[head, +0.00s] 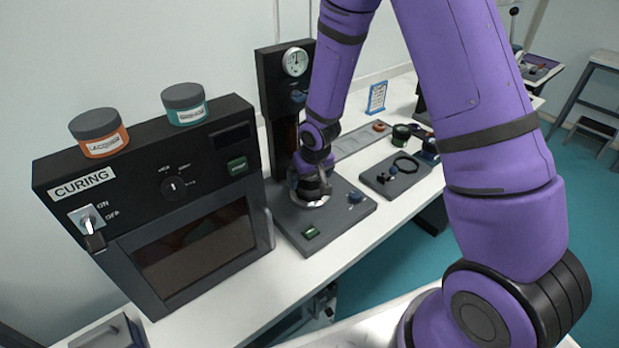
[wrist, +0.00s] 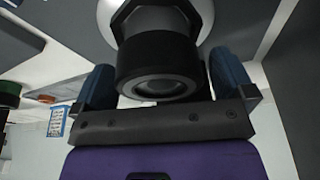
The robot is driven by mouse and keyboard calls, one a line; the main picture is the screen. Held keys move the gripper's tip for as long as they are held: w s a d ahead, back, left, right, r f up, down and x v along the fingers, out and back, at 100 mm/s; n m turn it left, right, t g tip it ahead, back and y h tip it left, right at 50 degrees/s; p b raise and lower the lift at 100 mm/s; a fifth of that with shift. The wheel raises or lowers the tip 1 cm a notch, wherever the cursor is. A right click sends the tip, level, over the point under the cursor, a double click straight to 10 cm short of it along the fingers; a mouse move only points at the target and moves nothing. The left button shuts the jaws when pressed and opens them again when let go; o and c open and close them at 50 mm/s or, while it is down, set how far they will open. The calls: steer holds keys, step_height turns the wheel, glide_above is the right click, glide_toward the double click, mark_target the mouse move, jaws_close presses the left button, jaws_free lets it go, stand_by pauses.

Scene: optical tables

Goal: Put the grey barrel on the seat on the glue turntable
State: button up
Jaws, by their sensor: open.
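The dark grey barrel (wrist: 157,65) is between my gripper's two blue-padded fingers in the wrist view, its round open end facing the camera. My gripper (wrist: 163,88) is open, with a finger on either side of the barrel and narrow gaps beside it. Behind the barrel is a pale round disc (wrist: 209,42), apparently the glue turntable; the seat and the barrel's contact with it are hidden. In the head view my gripper (head: 312,188) is low over the pale turntable (head: 312,203) on the black station base, and the barrel cannot be made out clearly.
The station's black column with a dial gauge (head: 295,62) stands close behind my gripper. A curing oven (head: 160,200) with an orange jar (head: 100,135) and a teal jar (head: 185,106) is at left. A dark tray (head: 395,176) with small parts lies at right.

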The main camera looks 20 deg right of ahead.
steer(key=s+d+r, duration=0.2)
steer(key=s+r, duration=0.2)
steer(key=r, duration=0.5)
steer(key=s+d+r+t+h, duration=0.1)
steer(key=s+r, duration=0.3)
steer(key=r, duration=0.5)
steer(key=s+d+r, duration=0.2)
steer(key=s+r, duration=0.2)
steer(key=r, duration=0.5)
steer(key=s+d+r, duration=0.1)
steer(key=s+r, duration=0.3)
steer(key=s, duration=0.4)
steer(key=s+r+m+t, duration=0.1)
steer(key=s+r, duration=0.4)
steer(key=s, duration=0.4)
steer(key=shift+s+d+y, duration=0.25)
steer(key=shift+d+y, duration=0.05)
steer(key=shift+d, duration=0.1)
steer(key=shift+r, duration=0.1)
